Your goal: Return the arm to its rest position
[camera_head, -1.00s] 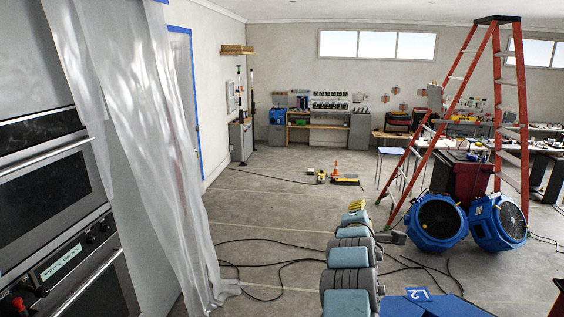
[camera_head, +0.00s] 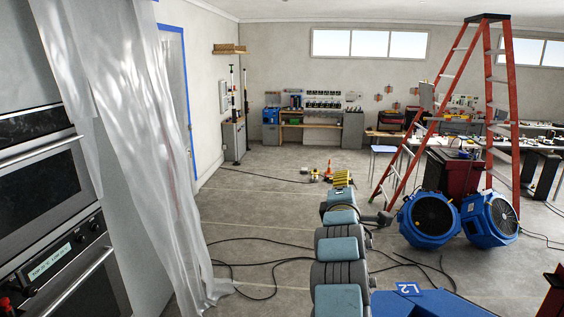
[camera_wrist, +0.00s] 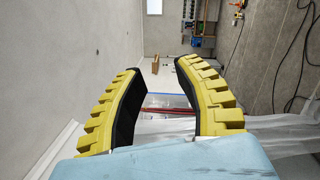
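My arm (camera_head: 338,247) stretches forward from the bottom of the head view, with grey joints and light-blue covers. My gripper (camera_head: 342,179) is at its far end and shows as small yellow fingers above the concrete floor. In the wrist view, the two black-and-yellow fingers of my gripper (camera_wrist: 156,66) stand apart with a clear gap. Nothing is held between them. The wall and a hanging plastic sheet show beyond the fingers.
A plastic sheet (camera_head: 165,150) hangs at left beside the ovens (camera_head: 48,190). Two blue fans (camera_head: 430,218) and a red ladder (camera_head: 428,112) stand at right. An orange cone (camera_head: 329,169) is beyond my gripper. Black cables (camera_head: 265,265) lie on the floor around clear concrete.

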